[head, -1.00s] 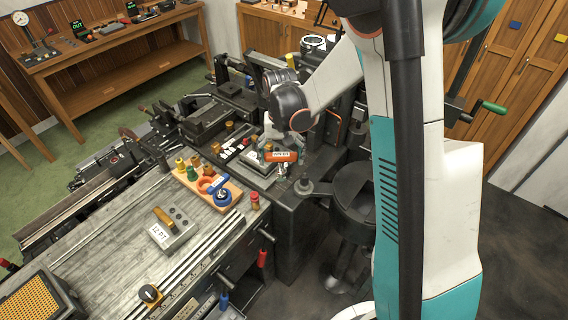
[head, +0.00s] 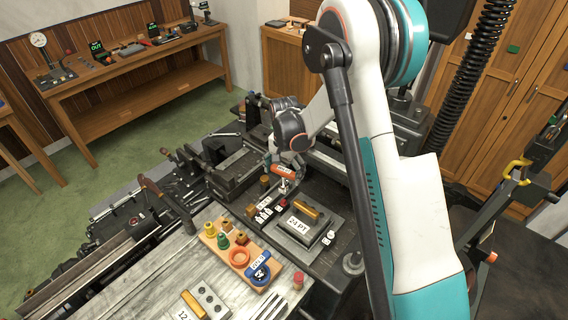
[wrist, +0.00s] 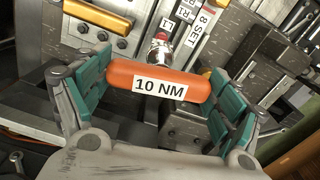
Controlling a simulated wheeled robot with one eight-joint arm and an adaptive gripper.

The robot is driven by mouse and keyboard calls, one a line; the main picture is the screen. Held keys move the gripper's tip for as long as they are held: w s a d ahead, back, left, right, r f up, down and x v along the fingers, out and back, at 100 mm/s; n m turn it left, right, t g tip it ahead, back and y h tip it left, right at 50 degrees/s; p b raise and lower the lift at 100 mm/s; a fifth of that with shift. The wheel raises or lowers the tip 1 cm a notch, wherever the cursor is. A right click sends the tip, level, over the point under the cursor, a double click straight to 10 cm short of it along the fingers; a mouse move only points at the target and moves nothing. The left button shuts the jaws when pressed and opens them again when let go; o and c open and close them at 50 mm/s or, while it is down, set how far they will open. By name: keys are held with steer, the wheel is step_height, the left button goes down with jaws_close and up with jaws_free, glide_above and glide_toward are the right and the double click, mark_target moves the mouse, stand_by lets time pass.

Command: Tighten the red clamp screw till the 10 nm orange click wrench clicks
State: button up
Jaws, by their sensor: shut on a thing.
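My gripper (wrist: 162,92) is shut on the orange click wrench (wrist: 140,76), with a teal-padded finger at each end of its handle. The handle lies crosswise with its "10 NM" label facing the wrist camera. In the head view the wrench (head: 284,171) is above the dark machine bed, with a shiny metal part below it. In the wrist view a red-topped piece, likely the red clamp screw (wrist: 164,37), shows just beyond the handle by the shiny metal part (wrist: 158,52). Whether the wrench is seated on it, I cannot tell.
A "24 PT" block (head: 300,228) with a yellow bar lies nearer the camera. White label strips (head: 265,209) lie beside the wrench. An orange tray (head: 233,256) with coloured knobs and rings stands on the grey bench. Metal blocks (wrist: 255,58) crowd the wrench.

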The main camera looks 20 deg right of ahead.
mark_target(283, 185)
steer(key=shift+w+f, duration=0.3)
steer(key=shift+f, duration=0.05)
steer(key=shift+s+r, duration=0.1)
steer(key=shift+f+b, duration=0.2)
steer(key=shift+b, duration=0.4)
step_height(283, 185, down, 4)
steer(key=b, duration=0.4)
steer(key=shift+f, duration=0.1)
steer(key=shift+b, duration=0.65)
stand_by(0.8)
steer(key=shift+f+b, duration=1.2)
steer(key=shift+f, duration=0.15)
stand_by(0.4)
